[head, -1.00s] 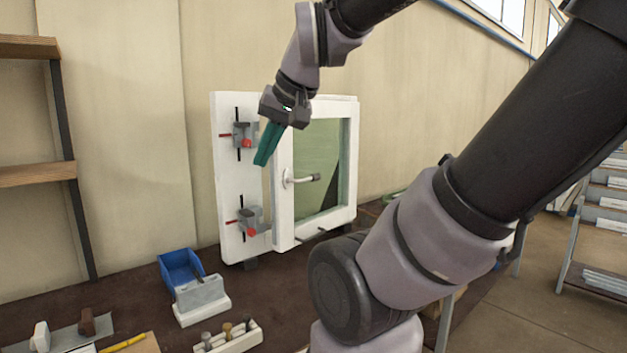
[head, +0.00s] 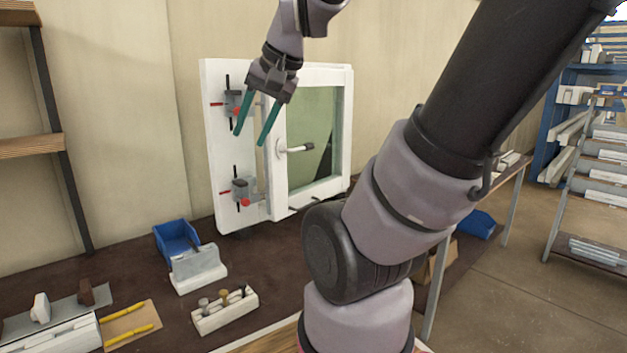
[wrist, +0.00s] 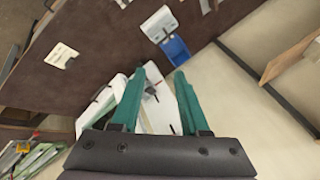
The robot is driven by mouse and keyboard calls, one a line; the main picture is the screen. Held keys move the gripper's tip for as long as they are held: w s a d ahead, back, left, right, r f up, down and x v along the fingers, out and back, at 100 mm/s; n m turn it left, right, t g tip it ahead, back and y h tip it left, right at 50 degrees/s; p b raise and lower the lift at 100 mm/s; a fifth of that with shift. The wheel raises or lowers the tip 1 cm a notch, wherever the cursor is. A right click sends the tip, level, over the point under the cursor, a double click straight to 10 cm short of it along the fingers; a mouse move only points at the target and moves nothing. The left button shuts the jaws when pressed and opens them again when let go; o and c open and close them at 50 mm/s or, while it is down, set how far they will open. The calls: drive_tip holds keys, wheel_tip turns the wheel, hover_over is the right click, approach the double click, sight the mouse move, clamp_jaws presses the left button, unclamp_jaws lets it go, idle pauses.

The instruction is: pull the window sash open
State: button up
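The white window frame (head: 221,190) stands upright at the back of the bench against the wall. The handle cannot be made out there.
Two clamps with red knobs, an upper (head: 234,103) and a lower (head: 245,190), sit on the frame's left side. A blue bin (head: 176,240), a grey-white block (head: 197,270) and a peg holder (head: 226,312) stand on the bench. A wooden shelf (head: 30,146) is at left.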

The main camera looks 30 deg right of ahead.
drive_tip(key=w+d+f+m+g+y, duration=0.2)
drive_tip(key=w+f+m+y, duration=0.1)
drive_tip(key=w+f+m, duration=0.6)
drive_tip(key=m+t+h, duration=0.1)
drive_tip(key=m+t, duration=1)
drive_tip(key=m, duration=2.4)
approach(309, 205)
drive_tip(key=x, duration=1)
drive_tip(key=shift+w+d+f, duration=0.15)
drive_tip(key=shift+w, duration=0.15)
clamp_jaws()
